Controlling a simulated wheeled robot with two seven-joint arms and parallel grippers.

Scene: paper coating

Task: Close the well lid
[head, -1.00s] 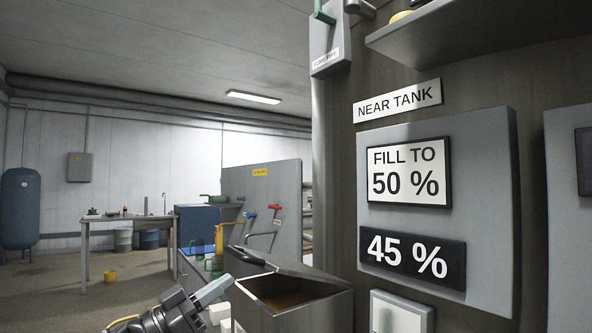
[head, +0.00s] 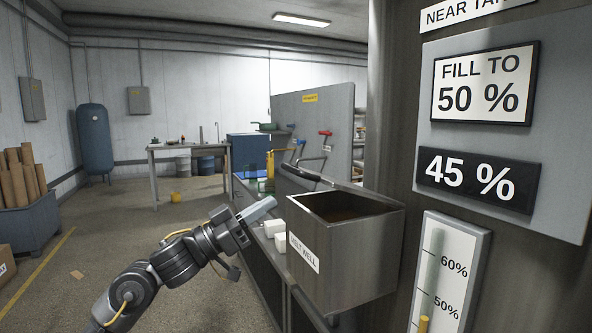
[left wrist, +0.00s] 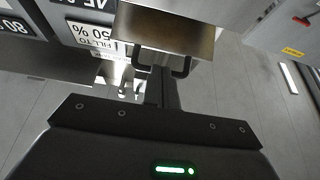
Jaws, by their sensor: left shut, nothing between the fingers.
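The melt well (head: 340,262) is a grey metal box at the right, labelled MELT WELL. Its top is open and a brown interior (head: 340,212) shows. The well lid (head: 347,188) stands raised at the far side of the opening, seen nearly edge-on, with a dark bar handle (head: 301,172). My left gripper (head: 266,207) is shut and empty, left of the well and apart from it. In the left wrist view, a metal panel that looks like the lid (left wrist: 165,25) with a black handle (left wrist: 160,66) lies just beyond the fingers (left wrist: 162,88). My right gripper is out of view.
White blocks (head: 275,229) sit on the bench left of the well, close under my left gripper. The tank panel with a 45 % display (head: 478,181) and a level gauge (head: 452,270) stands at the right. The floor at left is mostly clear.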

